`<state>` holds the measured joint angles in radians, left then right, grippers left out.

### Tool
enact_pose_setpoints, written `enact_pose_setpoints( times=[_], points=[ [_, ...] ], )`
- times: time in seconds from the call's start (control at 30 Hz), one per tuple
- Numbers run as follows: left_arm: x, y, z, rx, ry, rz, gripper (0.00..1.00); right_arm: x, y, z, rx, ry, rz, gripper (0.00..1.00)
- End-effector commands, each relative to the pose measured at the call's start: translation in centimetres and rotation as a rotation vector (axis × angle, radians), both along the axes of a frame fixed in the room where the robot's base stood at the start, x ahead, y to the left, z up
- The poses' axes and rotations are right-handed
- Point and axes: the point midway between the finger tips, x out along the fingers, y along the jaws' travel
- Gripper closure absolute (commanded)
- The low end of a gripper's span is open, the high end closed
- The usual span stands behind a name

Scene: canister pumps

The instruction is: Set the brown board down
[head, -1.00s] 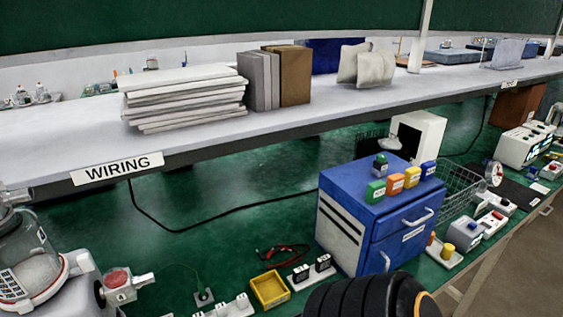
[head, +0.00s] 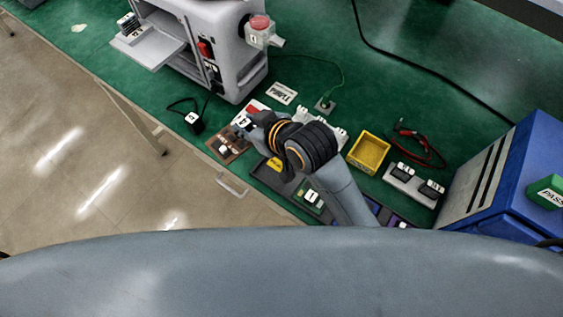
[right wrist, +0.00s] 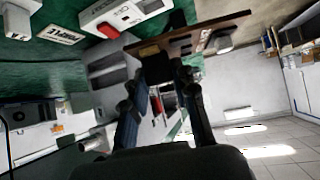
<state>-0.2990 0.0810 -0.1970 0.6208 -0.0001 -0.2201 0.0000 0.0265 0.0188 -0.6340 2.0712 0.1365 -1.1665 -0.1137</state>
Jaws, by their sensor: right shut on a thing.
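The brown board (head: 229,149) is a small thin plate with parts mounted on it, near the table's front edge in the head view. In the right wrist view the brown board (right wrist: 215,30) shows nearly edge-on between my fingertips. My right gripper (head: 243,124) is shut on it; both fingers also show in the right wrist view (right wrist: 158,68). The arm hides part of the area right of the board. I cannot tell whether the board touches the green table. My left gripper is not in view.
A dark tray (head: 268,178) with a yellow label lies right of the board. A grey machine (head: 205,45) stands behind. A yellow bin (head: 368,152), a black plug device (head: 194,121) and a blue cabinet (head: 497,180) are around. The table edge and floor are close.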

Motion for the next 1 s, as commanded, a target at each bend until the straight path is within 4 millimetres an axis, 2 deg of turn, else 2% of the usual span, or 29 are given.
enact_pose_setpoints(
  times=[0.03,0.13,0.27,0.37,0.67,0.7,0.83,1.0],
  points=[
    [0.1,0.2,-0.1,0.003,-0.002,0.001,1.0,0.3,1.2,0.1,-0.003,-0.004,0.049,1.0],
    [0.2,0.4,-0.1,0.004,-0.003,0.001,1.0,0.3,2.9,0.2,-0.002,-0.002,0.125,1.0],
    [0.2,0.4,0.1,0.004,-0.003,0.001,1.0,0.3,3.4,0.1,-0.001,0.002,0.168,1.0],
    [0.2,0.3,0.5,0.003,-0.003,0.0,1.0,0.2,1.9,-0.6,-0.003,0.005,0.173,1.0],
    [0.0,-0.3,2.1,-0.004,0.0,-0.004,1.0,-0.2,-5.5,-3.7,-0.002,0.005,0.169,1.0],
    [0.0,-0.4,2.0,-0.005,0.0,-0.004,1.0,-0.2,-6.1,-4.8,-0.002,0.008,0.17,1.0],
    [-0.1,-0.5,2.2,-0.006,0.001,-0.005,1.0,-0.2,-7.9,-7.0,0.001,0.005,0.169,1.0],
    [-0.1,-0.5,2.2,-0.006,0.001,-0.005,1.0,-0.2,-9.1,-8.5,0.002,0.001,0.172,1.0]
  ],
)
